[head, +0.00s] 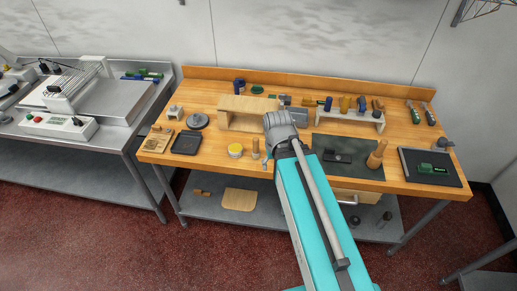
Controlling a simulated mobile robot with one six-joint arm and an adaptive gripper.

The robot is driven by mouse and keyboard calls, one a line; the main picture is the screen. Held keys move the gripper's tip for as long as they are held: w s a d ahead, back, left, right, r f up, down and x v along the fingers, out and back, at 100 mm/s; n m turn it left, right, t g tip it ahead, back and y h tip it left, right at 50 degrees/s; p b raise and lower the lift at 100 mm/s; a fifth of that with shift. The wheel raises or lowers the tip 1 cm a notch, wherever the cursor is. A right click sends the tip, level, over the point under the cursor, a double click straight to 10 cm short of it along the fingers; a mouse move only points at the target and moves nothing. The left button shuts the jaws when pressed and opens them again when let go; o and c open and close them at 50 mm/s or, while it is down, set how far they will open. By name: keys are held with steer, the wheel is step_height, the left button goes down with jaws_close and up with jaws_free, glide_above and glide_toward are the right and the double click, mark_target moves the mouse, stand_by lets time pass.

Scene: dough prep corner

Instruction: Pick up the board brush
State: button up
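I cannot pick out the board brush with certainty. One candidate is a small upright wooden-handled tool (256,149) near the front edge of the wooden bench, left of my arm. Another is a larger wooden-handled piece (377,155) standing at the right end of the dark mat. My gripper cannot be made out behind the arm.
A steel table (120,112) stands left.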

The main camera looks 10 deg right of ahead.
stand_by(0.5)
step_height(320, 180, down, 11)
steer(key=b, duration=1.1)
steer(key=shift+r, duration=0.15)
